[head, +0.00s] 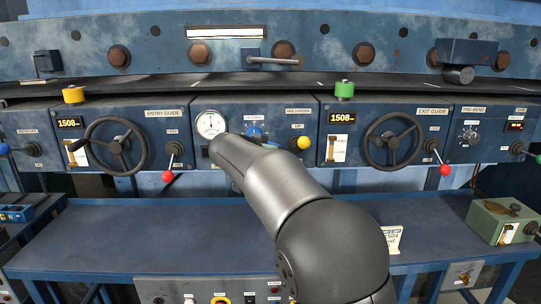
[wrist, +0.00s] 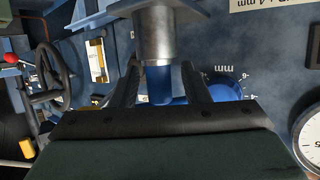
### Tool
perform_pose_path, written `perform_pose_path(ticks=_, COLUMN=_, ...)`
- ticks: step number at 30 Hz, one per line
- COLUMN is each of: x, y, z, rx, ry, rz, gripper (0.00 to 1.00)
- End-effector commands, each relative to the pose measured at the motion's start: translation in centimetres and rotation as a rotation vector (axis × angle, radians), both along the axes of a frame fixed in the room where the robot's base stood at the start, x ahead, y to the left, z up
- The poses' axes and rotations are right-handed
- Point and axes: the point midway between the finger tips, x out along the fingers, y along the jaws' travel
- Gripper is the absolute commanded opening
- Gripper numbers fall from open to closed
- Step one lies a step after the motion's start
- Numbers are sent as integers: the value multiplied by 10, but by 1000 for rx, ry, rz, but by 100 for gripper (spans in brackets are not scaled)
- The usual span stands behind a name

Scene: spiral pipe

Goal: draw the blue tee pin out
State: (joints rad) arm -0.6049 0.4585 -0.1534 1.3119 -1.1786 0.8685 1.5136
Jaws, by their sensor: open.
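In the wrist view a blue stem (wrist: 160,88) shows below a grey metal collar (wrist: 162,42); it looks like the blue tee pin. My gripper (wrist: 162,78) is open, with one dark finger on each side of the stem. I cannot tell whether either finger touches it. The cross-piece of the tee is not clearly visible, and my gripper body covers what lies below. In the head view my own arm hides the pin and my fingers, in front of the middle panel (head: 285,107).
A blue dial (wrist: 226,88) with a printed scale sits close beside my fingers. A white gauge (head: 209,124), two black handwheels (head: 115,145) (head: 393,142) and a yellow-knobbed lever (head: 303,143) surround the arm. The blue bench top (head: 130,235) below is mostly clear.

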Motion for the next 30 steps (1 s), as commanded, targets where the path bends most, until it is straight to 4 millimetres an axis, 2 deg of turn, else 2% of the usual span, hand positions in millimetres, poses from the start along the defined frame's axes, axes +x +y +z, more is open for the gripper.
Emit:
perform_pose_path(ticks=8, x=0, y=0, z=0, rx=0, ry=0, rz=0, gripper=42)
perform_pose_path(ticks=11, x=0, y=0, z=0, rx=0, ry=0, rz=0, gripper=17)
perform_pose_path(ticks=12, x=0, y=0, z=0, rx=0, ry=0, rz=0, gripper=6)
perform_pose_path(ticks=13, x=0, y=0, z=0, rx=0, ry=0, rz=0, gripper=0)
perform_pose_path(ticks=30, x=0, y=0, z=18, rx=0, ry=-2, rz=0, gripper=0)
